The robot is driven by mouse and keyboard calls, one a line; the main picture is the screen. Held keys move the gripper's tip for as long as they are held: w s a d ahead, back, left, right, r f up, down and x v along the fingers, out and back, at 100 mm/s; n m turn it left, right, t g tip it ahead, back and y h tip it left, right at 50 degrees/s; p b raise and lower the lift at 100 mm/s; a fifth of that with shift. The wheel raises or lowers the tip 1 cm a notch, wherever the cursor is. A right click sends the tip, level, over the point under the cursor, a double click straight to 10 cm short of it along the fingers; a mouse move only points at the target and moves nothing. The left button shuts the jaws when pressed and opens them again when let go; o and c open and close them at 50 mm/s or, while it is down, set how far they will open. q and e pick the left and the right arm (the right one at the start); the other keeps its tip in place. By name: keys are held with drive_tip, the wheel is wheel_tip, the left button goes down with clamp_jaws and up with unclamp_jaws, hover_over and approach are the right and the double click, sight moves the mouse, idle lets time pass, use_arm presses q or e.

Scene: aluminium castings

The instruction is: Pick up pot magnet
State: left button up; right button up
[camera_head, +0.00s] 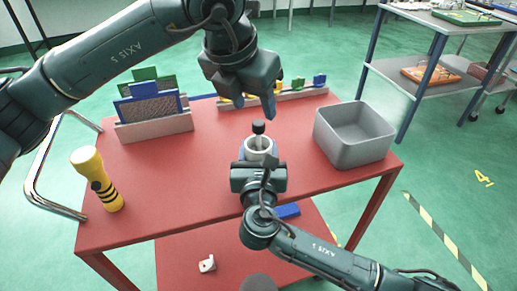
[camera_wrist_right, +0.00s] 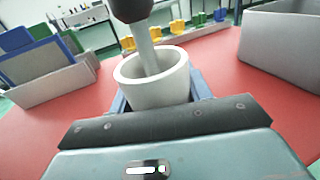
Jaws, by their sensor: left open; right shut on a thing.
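A grey rod with a dark knob (camera_head: 258,127), perhaps the pot magnet, stands in a pale round cup (camera_head: 259,146). In the right wrist view the rod (camera_wrist_right: 150,52) leans slightly inside the cup (camera_wrist_right: 155,92), and its knob is cut off at the top edge. My right gripper (camera_head: 259,160) is shut on the cup, with one finger on each side, at the middle of the table. My left gripper (camera_head: 252,103) is open and empty, above the knob in the head view and pointing down. The rod's lower end is hidden inside the cup.
The red table (camera_head: 170,190) holds a grey bin (camera_head: 350,150) at right and a pale rack with blue and green plates (camera_head: 152,127) at back left. A yellow-black flashlight (camera_head: 97,180) stands at front left. A rail with coloured pieces (camera_head: 290,95) lies behind.

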sight(258, 123)
use_arm(q)
drive_tip(key=x, duration=0.3)
drive_tip(key=shift+f, duration=0.1)
drive_tip(key=shift+w+a+x, duration=0.15)
drive_tip(key=shift+x, duration=1.2)
drive_tip(key=shift+w+a+x, duration=0.1)
drive_tip(key=shift+w+x, duration=0.05)
drive_tip(key=shift+x, duration=1.2)
drive_tip(key=shift+c, duration=0.5)
clamp_jaws()
